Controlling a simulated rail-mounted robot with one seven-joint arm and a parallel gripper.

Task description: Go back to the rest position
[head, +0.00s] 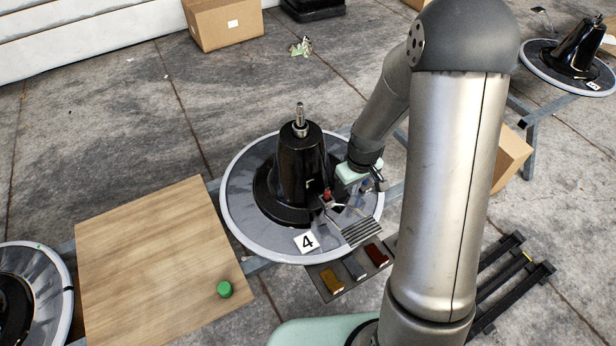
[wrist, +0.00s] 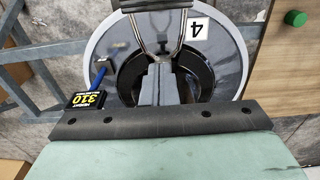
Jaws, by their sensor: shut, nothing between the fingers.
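My gripper (wrist: 163,64) is shut and empty in the wrist view. Its grey fingertips point at the chair base, with the black pump housing around them in the picture. In the head view, my mint-coloured gripper body (head: 350,173) is low, just right of the black conical housing (head: 299,160) on the round grey base plate (head: 240,190). The fingertips are hard to make out there. A chrome pedal frame (wrist: 147,42) shows beyond the fingertips. Whether they touch anything, I cannot tell.
A tray (head: 327,285) holds yellow, grey and dark red blocks. A wooden board (head: 150,260) bears a green button (head: 224,289). Cardboard boxes (head: 222,22) stand behind.

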